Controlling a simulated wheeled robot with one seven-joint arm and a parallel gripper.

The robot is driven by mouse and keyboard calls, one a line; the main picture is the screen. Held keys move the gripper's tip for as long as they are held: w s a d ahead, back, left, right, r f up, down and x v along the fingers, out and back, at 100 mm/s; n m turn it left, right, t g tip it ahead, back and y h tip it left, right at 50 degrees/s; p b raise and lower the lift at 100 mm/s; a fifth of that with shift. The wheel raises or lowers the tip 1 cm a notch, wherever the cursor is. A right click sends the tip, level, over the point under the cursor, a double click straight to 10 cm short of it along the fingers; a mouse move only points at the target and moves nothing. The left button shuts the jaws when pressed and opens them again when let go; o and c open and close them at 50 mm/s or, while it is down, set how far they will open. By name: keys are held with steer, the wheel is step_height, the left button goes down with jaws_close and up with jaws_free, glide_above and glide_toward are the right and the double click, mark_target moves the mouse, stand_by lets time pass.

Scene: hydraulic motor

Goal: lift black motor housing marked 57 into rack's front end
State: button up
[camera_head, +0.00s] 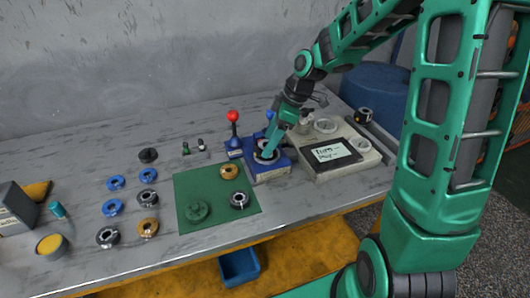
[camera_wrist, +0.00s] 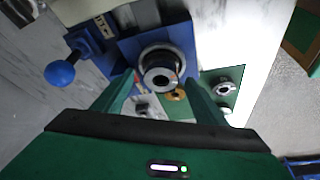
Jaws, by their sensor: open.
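My gripper (camera_head: 270,150) points down over the blue fixture (camera_head: 272,172) in the middle of the bench. In the wrist view my gripper (camera_wrist: 159,78) is open, with green fingers at the left and right of a dark cylindrical part with a bright ring face (camera_wrist: 160,62). This part stands in the blue fixture and may be the black motor housing. No 57 can be read on it, and I cannot tell whether the fingers touch it. A dark, orange-marked part (camera_head: 363,115) sits at the bench's far right, by a dark strip. I cannot identify the rack with certainty.
A green mat (camera_head: 185,220) holds several round parts left of the fixture. More rings lie farther left.

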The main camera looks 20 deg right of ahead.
steer(key=shift+w+a+f, duration=0.1)
steer(key=shift+a+f, duration=0.15)
steer(key=shift+f, duration=0.45)
steer(key=shift+c, duration=0.6)
steer(key=c, duration=1.5)
steer(key=shift+r, duration=0.1)
step_height(320, 180, up, 4)
steer(key=shift+w+r, duration=0.1)
steer(key=shift+r, duration=0.05)
steer(key=s+a+r, duration=0.1)
steer(key=a+r, duration=0.1)
steer(key=a, duration=0.1)
steer(key=s+a+r, duration=0.1)
steer(key=a+r, duration=0.1)
steer(key=a, duration=0.2)
steer(key=s+a+r, duration=0.1)
steer(key=a+r, duration=0.1)
steer(key=a, duration=0.2)
steer(key=shift+s+r, duration=0.3)
steer(key=shift+s, duration=0.1)
steer(key=shift+r, duration=0.2)
